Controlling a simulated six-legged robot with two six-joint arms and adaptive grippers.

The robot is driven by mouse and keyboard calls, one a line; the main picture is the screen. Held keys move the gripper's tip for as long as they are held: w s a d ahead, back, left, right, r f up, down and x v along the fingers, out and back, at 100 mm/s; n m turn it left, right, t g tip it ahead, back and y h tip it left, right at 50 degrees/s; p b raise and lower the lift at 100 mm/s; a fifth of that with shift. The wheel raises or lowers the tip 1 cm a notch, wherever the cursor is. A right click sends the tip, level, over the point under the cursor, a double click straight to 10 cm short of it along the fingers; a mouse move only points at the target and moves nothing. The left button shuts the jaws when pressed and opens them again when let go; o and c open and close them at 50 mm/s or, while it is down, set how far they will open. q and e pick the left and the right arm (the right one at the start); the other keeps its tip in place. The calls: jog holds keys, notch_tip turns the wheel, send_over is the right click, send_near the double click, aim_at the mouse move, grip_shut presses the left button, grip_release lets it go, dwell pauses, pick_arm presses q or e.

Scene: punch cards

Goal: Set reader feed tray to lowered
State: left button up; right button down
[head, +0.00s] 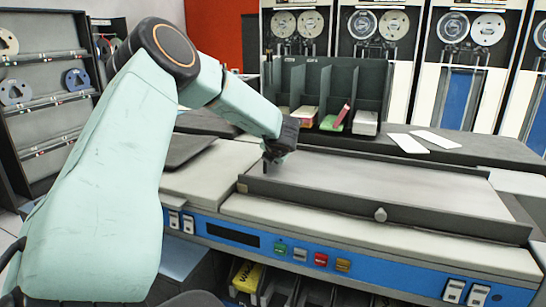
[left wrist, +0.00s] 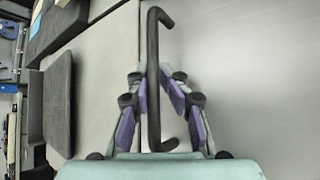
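In the head view the gripper mostly hides the handle. My right gripper is out of view.
Coloured buttons (head: 320,259) and white switches (head: 466,292) line the blue front panel. A dark card rack (head: 335,85) with card stacks stands behind the tray. Loose white cards (head: 408,143) lie on the ledge behind. A dark flat panel (head: 190,148) lies to the left.

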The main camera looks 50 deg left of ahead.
pick_arm(q)
jog(key=shift+d+r, duration=0.15)
jog(key=shift+r, duration=0.05)
jog(key=v, duration=1.1)
jog(key=shift+s+d, duration=0.2)
jog(key=shift+d, duration=0.05)
